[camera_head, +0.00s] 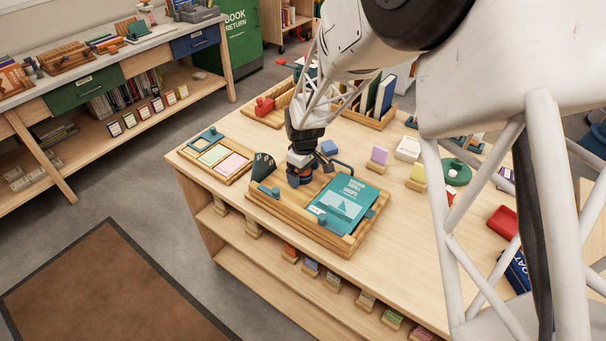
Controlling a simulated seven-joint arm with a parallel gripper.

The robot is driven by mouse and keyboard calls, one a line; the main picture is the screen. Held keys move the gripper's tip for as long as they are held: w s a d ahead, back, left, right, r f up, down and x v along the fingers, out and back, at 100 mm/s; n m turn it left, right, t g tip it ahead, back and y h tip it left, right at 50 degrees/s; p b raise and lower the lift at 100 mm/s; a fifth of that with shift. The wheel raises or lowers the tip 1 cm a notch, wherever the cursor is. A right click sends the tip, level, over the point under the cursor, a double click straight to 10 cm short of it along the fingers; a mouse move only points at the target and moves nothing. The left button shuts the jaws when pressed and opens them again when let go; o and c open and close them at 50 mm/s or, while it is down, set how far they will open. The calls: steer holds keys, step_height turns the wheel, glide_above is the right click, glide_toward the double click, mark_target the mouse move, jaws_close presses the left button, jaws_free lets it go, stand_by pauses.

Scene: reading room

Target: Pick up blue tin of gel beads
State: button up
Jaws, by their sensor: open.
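My gripper (301,173) points down over the left part of a wooden tray (257,202) on the table. A small round dark-blue thing (293,180), which looks like the blue tin, shows right under the fingers at the tray's left end. My gripper hides much of it, and I cannot tell whether the fingers touch it or are around it. The fingers are small in the picture and look open. A teal book (342,203) lies in the right part of the same tray.
A dark green upright holder (263,166) stands close to the left of my gripper. A blue block (329,147) lies just behind it. A tray with pastel pads (222,157) is at the left, and a purple card on a stand (378,158) at the right.

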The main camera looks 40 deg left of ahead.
steer(key=shift+c, duration=0.2)
stand_by(0.4)
steer(key=c, duration=1)
steer(key=shift+r, duration=0.1)
steer(key=shift+r, duration=4.85)
